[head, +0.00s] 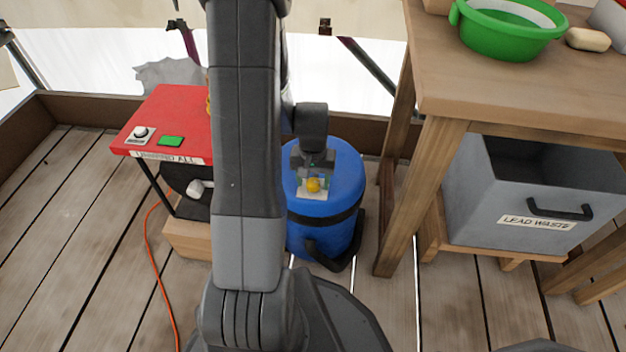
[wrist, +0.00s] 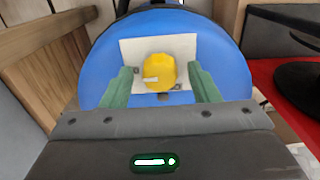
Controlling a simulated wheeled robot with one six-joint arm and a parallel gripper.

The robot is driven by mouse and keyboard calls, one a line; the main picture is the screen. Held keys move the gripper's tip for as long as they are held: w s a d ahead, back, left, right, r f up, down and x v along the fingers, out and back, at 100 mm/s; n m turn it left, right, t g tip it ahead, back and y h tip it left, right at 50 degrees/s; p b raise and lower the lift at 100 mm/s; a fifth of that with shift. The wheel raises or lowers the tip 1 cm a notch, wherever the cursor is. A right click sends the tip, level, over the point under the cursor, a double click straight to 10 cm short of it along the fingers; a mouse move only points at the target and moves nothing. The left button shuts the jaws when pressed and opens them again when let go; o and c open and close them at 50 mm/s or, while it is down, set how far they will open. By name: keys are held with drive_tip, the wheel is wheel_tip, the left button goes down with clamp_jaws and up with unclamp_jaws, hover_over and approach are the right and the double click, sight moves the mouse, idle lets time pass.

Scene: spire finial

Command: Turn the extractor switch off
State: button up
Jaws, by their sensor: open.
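The extractor is a blue drum (head: 345,170) with a black band, standing on the floor in the head view. Its switch is a yellow round knob (head: 314,185) on a pale plate, and the knob (wrist: 160,73) also shows in the wrist view. A white mark on the knob points left in the wrist view. My gripper (head: 315,167) is over the drum at the plate. In the wrist view its two green fingers (wrist: 161,80) stand apart, one on each side of the knob, with visible gaps. Whether the fingertips reach the knob's depth I cannot tell.
A red table (head: 188,105) with a round knob and a green button stands left of the drum. A wooden workbench (head: 480,85) stands right, with a green basin (head: 508,38) on top and a grey LEAD WASTE bin (head: 540,190) below. An orange cable (head: 150,250) lies on the left floor.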

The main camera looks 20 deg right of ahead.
drive_tip(key=c, duration=1)
drive_tip(key=n+p, duration=0.1)
drive_tip(key=n, duration=0.7)
drive_tip(key=shift+n+p, duration=0.3)
drive_tip(key=shift+p, duration=0.1)
drive_tip(key=n, duration=0.4)
drive_tip(key=n+p, duration=0.1)
drive_tip(key=n, duration=0.4)
